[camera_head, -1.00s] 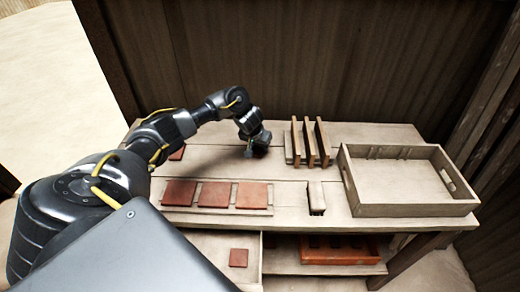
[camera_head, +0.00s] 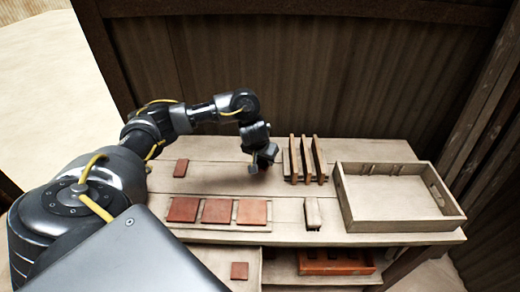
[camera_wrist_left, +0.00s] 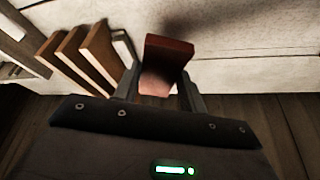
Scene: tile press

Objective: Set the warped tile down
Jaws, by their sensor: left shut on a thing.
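My left gripper (camera_head: 262,165) is over the back middle of the bench, just left of the rack of upright tiles. It is shut on the warped tile (camera_wrist_left: 167,62), a red-brown piece that looks bent in the left wrist view. The tile stands out beyond the fingers, with a dark shadow on the pale surface behind it. In the head view the tile is hidden by the gripper, and I cannot tell whether it touches the bench. My right gripper is not in view.
Upright tiles stand in a rack (camera_head: 294,178) close right of the gripper. A wooden tray (camera_head: 400,224) is at right. Three red tiles (camera_head: 217,211) lie on a front board. A lone tile (camera_head: 181,168) lies back left. A small block (camera_head: 312,213) sits at front.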

